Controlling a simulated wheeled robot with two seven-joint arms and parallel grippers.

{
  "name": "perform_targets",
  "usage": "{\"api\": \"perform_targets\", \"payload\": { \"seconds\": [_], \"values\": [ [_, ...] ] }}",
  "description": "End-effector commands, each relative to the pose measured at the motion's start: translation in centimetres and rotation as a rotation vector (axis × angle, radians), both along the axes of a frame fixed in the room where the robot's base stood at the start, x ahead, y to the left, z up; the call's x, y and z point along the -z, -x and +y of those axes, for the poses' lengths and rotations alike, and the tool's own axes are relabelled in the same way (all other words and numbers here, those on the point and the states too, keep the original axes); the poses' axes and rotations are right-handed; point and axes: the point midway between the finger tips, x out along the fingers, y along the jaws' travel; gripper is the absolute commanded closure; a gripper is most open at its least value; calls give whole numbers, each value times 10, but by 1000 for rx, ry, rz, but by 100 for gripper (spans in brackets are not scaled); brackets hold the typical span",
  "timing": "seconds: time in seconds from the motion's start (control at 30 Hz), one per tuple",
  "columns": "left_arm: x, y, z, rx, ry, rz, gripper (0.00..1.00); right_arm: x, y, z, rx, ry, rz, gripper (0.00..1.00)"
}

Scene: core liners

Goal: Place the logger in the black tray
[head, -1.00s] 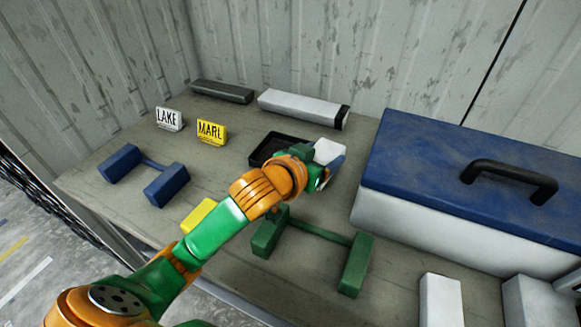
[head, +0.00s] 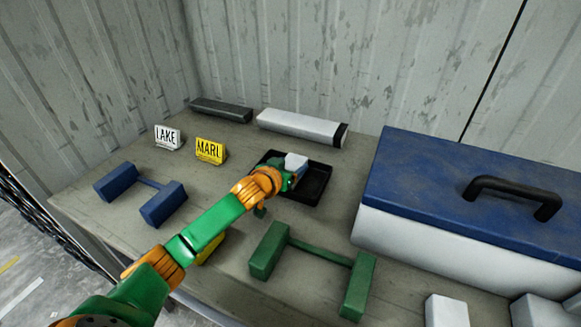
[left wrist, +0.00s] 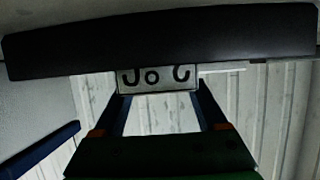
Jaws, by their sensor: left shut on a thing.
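The black tray (head: 318,190) lies on the table, a shallow open box, its left part hidden by my arm. My left gripper (head: 291,174) is over the tray and shut on the logger (head: 296,160), a small pale block. In the left wrist view my left gripper (left wrist: 160,100) has its two fingers on either side of the logger (left wrist: 157,78), whose light face bears dark marks. A wide dark band crosses behind it there. I cannot tell whether the logger touches the tray. My right gripper is not in view.
LAKE (head: 168,137) and MARL (head: 210,150) signs stand left of the tray. A blue rack (head: 162,205) and a green rack (head: 266,252) stand nearer. A long white box (head: 300,125) and a dark bar (head: 221,110) lie behind. A large blue-lidded case (head: 455,195) fills the right.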

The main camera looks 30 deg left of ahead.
Motion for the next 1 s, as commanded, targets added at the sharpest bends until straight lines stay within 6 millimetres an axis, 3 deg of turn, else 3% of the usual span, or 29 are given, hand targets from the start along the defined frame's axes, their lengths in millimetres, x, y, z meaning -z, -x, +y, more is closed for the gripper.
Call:
{"api": "perform_targets", "payload": {
  "seconds": [0.2,0.23,0.3,0.33,0.67,1.0],
  "values": [
    [5,0,0,1,0,-2,86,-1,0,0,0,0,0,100],
    [5,0,0,0,0,-1,23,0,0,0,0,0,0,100],
    [5,0,0,0,0,-1,4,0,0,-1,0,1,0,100],
    [5,0,0,0,0,-1,0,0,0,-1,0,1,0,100],
    [2,7,-1,1,0,0,0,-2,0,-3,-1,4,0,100],
    [-23,70,-4,2,-1,1,0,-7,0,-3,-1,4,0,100]
  ]
}}
